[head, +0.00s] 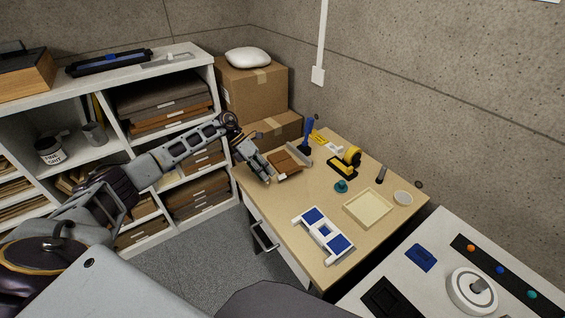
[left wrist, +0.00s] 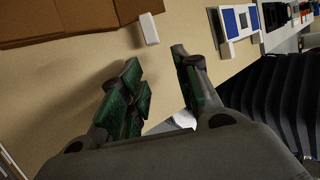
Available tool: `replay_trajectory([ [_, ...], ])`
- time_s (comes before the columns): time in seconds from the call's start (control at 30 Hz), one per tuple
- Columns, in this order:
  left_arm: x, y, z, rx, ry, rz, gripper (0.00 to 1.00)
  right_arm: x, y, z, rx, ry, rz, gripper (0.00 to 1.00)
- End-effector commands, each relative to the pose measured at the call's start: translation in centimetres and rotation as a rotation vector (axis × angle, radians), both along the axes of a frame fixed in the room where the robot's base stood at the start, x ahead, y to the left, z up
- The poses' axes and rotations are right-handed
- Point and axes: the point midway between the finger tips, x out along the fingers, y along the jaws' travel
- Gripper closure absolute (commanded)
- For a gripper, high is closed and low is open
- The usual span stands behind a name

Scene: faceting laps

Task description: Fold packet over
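No thing in view is plainly marked as the packet. A flat brown piece (head: 285,163) lies on the wooden table near its far-left edge, and I cannot tell if it is the packet. Brown panels (left wrist: 70,18) with a small white block (left wrist: 149,29) at their edge show at the top left of the left wrist view. My left gripper (head: 264,174) is just left of the brown piece, by the table's left edge. In the left wrist view its green-padded fingers (left wrist: 158,62) are apart with nothing between them. My right gripper is not in view.
White shelves (head: 213,75) and cardboard boxes (head: 252,92) stand behind.

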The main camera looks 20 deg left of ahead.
Motion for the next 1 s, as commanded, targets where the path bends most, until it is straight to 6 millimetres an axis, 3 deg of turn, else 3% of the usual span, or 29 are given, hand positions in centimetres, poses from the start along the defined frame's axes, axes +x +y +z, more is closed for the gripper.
replay_trajectory([
  [0.7,0.0,0.0,3.8,0.0,-0.001,-0.001,0.68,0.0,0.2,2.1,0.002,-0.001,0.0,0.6],
  [1.0,0.0,0.0,4.0,0.0,0.0,0.0,0.68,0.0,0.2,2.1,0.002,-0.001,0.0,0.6],
])
